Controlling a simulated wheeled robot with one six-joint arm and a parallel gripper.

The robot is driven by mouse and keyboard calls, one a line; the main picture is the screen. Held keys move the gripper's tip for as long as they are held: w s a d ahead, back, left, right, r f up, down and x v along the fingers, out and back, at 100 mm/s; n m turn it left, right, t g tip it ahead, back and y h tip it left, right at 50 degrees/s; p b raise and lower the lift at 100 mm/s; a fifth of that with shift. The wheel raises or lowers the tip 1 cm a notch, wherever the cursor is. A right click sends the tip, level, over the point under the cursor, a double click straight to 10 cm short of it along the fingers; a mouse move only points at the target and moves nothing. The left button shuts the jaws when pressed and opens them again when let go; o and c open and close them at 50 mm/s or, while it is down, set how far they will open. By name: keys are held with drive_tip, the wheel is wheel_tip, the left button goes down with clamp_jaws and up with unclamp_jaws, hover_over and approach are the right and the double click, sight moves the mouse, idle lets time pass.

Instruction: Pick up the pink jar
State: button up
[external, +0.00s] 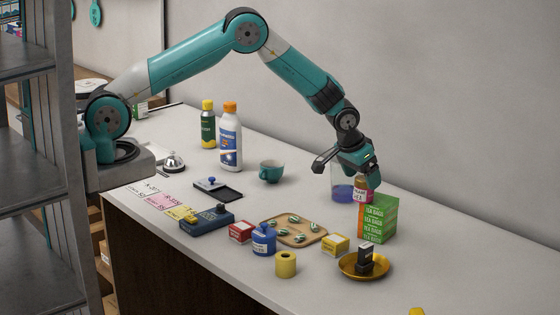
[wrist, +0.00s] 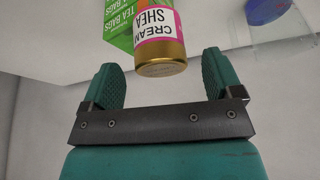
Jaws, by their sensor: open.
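The pink jar (external: 362,189) has a pink and white label and a gold end, and stands behind the green tea bags box. In the wrist view the jar (wrist: 158,38) reads "CREAM SHEA" upside down and lies just beyond the gap between my fingers. My gripper (external: 358,165) is at the top of the jar in the external view, which hides part of it. In the wrist view my gripper (wrist: 160,75) has its two teal fingers wide apart with nothing between them. I cannot tell whether a finger touches the jar.
The green tea bags box (external: 378,219) stands right in front of the jar. A gold dish (external: 364,268), a yellow box (external: 335,245) and a wooden tray (external: 280,236) are nearer. The counter is clear to the right.

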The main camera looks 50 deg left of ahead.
sight(363, 179)
drive_tip(key=shift+p+x, duration=0.85)
drive_tip(key=shift+x, duration=1.15)
drive_tip(key=shift+s, duration=0.15)
drive_tip(key=shift+c, duration=0.2)
drive_tip(key=c, duration=1.1)
drive_tip(key=shift+o, duration=0.2)
drive_tip(key=shift+r, duration=0.1)
wheel_tip(363, 179, up, 19)
drive_tip(key=w+d+b, duration=0.3)
drive_tip(key=b, duration=0.9)
drive_tip(key=shift+t, duration=0.4)
wheel_tip(363, 179, down, 19)
drive_tip(key=p, duration=0.4)
drive_tip(key=shift+s, duration=0.15)
